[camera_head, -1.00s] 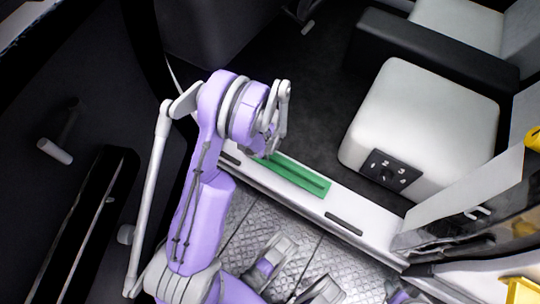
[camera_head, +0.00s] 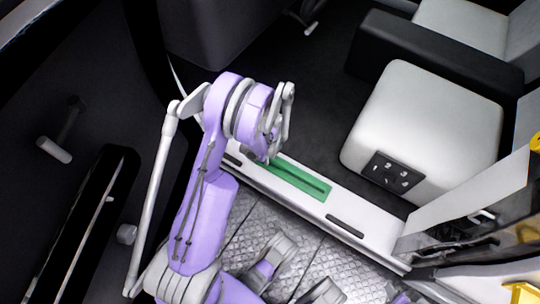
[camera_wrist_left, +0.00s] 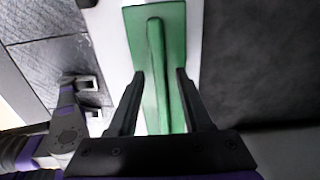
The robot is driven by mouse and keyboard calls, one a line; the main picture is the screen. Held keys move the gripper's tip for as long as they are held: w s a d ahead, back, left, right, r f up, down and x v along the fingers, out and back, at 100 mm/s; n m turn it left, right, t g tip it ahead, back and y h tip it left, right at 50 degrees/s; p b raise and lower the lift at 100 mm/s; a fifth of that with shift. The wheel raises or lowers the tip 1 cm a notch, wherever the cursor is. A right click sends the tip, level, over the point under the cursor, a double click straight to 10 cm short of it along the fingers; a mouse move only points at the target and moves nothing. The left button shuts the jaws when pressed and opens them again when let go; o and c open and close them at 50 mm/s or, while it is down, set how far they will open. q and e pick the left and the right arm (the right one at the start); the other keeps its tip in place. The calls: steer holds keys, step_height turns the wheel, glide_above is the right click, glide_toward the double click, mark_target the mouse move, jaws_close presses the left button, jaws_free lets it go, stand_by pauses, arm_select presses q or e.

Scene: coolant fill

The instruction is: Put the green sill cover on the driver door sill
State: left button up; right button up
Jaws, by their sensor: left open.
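The green sill cover (camera_head: 300,181) lies lengthwise along the white driver door sill (camera_head: 372,222) in the head view. A raised rib runs down its middle. In the left wrist view the cover (camera_wrist_left: 168,25) lies flat on the white sill, under and between my left gripper's fingers (camera_wrist_left: 158,88). Those fingers are open, one on each side of the rib, and grip nothing. In the head view my left gripper (camera_head: 272,150) is at the cover's far left end and hides that end.
A white seat (camera_head: 420,120) with a black control panel (camera_head: 391,172) stands beyond the sill. The open door with a grey handle (camera_head: 55,150) is at the left. Metal tread floor (camera_head: 315,265) lies in front. Dark cabin floor (camera_head: 300,100) is clear behind the sill.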

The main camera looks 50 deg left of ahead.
arm_select(q)
step_height(320, 180, up, 12)
steer(key=p, duration=0.3)
steer(key=s+d+r+n+t, duration=0.2)
steer(key=s+d+r+n, duration=0.2)
steer(key=d+r+n, duration=0.5)
steer(key=s+d+r+n+t, duration=0.2)
steer(key=s+d+r+n, duration=0.4)
steer(key=s+d, duration=0.3)
steer(key=shift+s+d+r, duration=0.25)
steer(key=shift+d+r, duration=0.25)
steer(key=shift+d, duration=0.35)
steer(key=shift+a, duration=0.1)
